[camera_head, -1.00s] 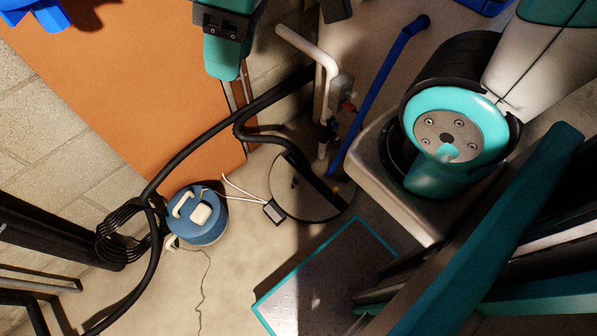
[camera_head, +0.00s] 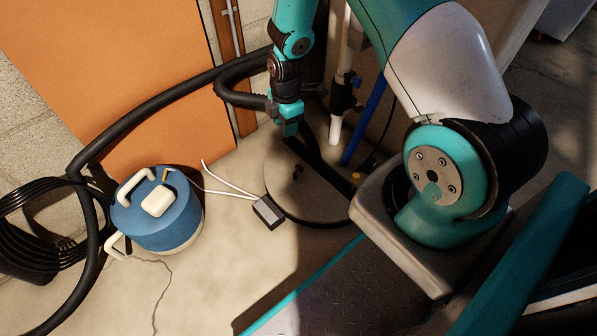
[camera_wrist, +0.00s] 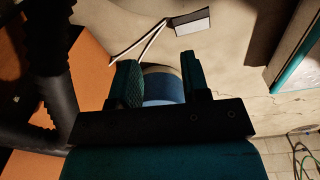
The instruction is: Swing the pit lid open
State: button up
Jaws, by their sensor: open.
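The pit lid (camera_head: 290,195) looks like a round grey-beige disc lying flat at floor level in the head view. The lid cannot be clearly made out there.
A blue canister (camera_head: 158,215) with white handles stands left; it also shows beyond my fingers (camera_wrist: 163,88). A small grey box (camera_head: 268,212) with white cables lies beside the lid. Thick black hoses (camera_head: 150,105), a white pipe (camera_head: 337,90) and a blue pipe (camera_head: 365,120) crowd the back.

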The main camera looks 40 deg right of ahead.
jog(key=n+b, duration=0.2)
jog(key=b, duration=0.3)
send_over(299, 166)
jog(key=shift+h, duration=0.3)
notch_tip(299, 166, down, 14)
jog(key=shift+r, duration=0.15)
notch_tip(299, 166, down, 8)
jog(key=b, duration=0.7)
jog(key=shift+r, duration=0.1)
jog(key=shift+c, duration=0.2)
jog(key=shift+r, duration=0.35)
jog(key=c, duration=0.6)
